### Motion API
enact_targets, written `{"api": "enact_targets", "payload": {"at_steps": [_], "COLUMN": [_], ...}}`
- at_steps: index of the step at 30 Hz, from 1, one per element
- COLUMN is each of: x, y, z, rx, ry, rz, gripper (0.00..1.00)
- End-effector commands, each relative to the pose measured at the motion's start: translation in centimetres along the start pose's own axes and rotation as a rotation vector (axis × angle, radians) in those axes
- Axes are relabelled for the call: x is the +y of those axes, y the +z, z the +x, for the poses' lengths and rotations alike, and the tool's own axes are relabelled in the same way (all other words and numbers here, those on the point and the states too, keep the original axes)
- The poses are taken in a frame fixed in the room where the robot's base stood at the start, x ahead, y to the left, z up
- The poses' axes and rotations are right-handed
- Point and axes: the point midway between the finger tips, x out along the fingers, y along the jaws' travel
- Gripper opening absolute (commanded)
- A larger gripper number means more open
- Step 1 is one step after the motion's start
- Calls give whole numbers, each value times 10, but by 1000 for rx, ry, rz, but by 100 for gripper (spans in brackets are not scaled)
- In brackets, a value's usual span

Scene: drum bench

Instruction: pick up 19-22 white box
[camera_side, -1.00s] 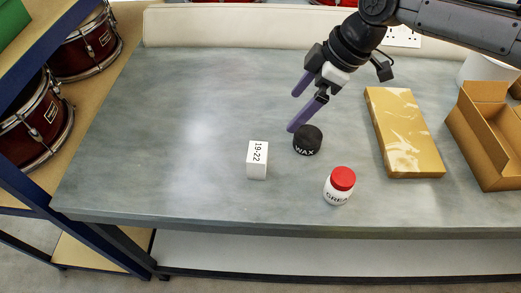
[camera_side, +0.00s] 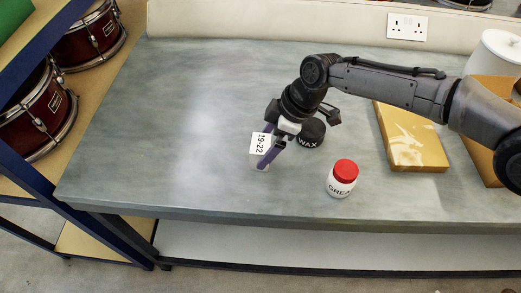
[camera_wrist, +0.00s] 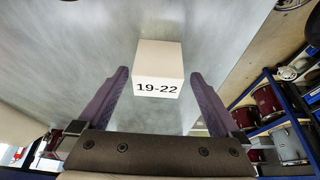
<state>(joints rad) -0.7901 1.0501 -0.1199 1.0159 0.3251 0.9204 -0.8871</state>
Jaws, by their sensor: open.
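The white box (camera_side: 258,143) marked 19-22 stands on the grey bench, partly hidden in the side view by my gripper (camera_side: 265,148). In the wrist view the white box (camera_wrist: 159,66) shows its 19-22 label, centred between and ahead of my gripper's (camera_wrist: 158,76) two purple fingers. The fingers are open, one to each side of the box. I see a gap between each finger and the box in the wrist view. I cannot tell whether any finger touches it.
A black WAX tin (camera_side: 311,133) stands close to the right of the box. A yellow flat package (camera_side: 411,140) and a cardboard box (camera_side: 484,158) lie beyond. The bench's left side (camera_side: 170,120) is clear.

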Motion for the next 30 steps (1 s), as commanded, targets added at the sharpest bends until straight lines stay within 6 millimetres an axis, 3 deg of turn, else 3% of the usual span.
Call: {"api": "enact_targets", "payload": {"at_steps": [7,17,30], "x": [3,3,3], "y": [-1,-1,-1], "z": [32,37,36], "rx": [-1,-1,-1], "ry": [1,1,1], "rz": [0,1,1], "gripper": [100,98,19]}}
